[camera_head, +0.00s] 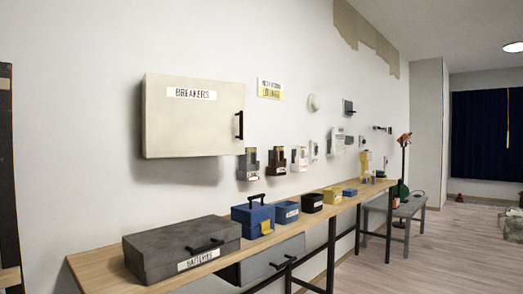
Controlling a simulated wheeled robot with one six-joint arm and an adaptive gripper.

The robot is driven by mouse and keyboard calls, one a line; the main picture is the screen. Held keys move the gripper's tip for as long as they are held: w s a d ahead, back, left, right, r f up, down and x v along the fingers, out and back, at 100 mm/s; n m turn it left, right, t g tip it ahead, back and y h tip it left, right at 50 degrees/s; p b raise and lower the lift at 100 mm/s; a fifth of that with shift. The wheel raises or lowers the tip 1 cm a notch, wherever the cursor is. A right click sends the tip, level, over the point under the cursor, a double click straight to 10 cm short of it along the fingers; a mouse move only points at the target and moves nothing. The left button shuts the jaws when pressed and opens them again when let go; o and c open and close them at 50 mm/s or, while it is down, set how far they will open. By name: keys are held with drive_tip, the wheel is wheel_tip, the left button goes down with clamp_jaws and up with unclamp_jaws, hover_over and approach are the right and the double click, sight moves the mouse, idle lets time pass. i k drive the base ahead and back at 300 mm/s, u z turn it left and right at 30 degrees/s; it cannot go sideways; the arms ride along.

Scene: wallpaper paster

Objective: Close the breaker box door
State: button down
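The breaker box (150,118) is a cream box on the left part of the white wall, above the workbench. Its door (195,125) faces the room, with a "BREAKERS" label near the top and a black upright handle (239,125) at its right edge. No inside of the box shows. I cannot tell from this angle whether the door is fully shut or slightly ajar. My gripper and arm are not in view.
A wooden workbench (95,262) runs along the wall, holding a dark grey case (180,248), a blue toolbox (252,216) and small bins. Holders (276,161) hang right of the breaker box. A grey bench (400,207) stands farther back.

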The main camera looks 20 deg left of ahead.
sight(183, 117)
drive_tip(key=u, duration=0.65)
drive_tip(key=i, duration=0.55)
drive_tip(key=u, duration=0.75)
drive_tip(key=i, duration=0.6)
drive_tip(key=z, duration=0.15)
